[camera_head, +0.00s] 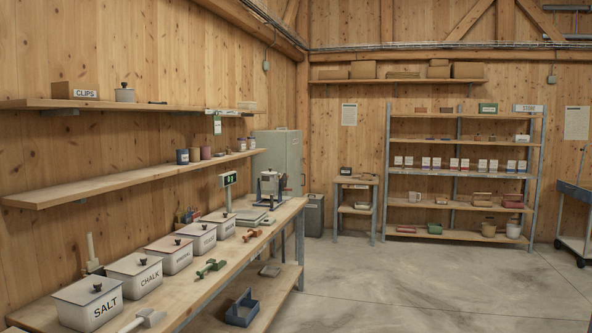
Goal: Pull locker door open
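A tall grey-green metal locker (278,150) stands against the left wall, beyond the far end of the long workbench. Its narrow door side faces right and appears closed, with a small handle (303,179) at its right edge. The lower part of the locker is hidden behind the bench and the machine on it. Neither of my grippers is in view.
The long wooden workbench (180,282) runs along the left wall with several labelled lidded bins, such as the salt bin (90,304). A grey bin (314,215) stands by the locker. A shelving rack (458,172) stands at the back. Open concrete floor (420,285) lies right of the bench.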

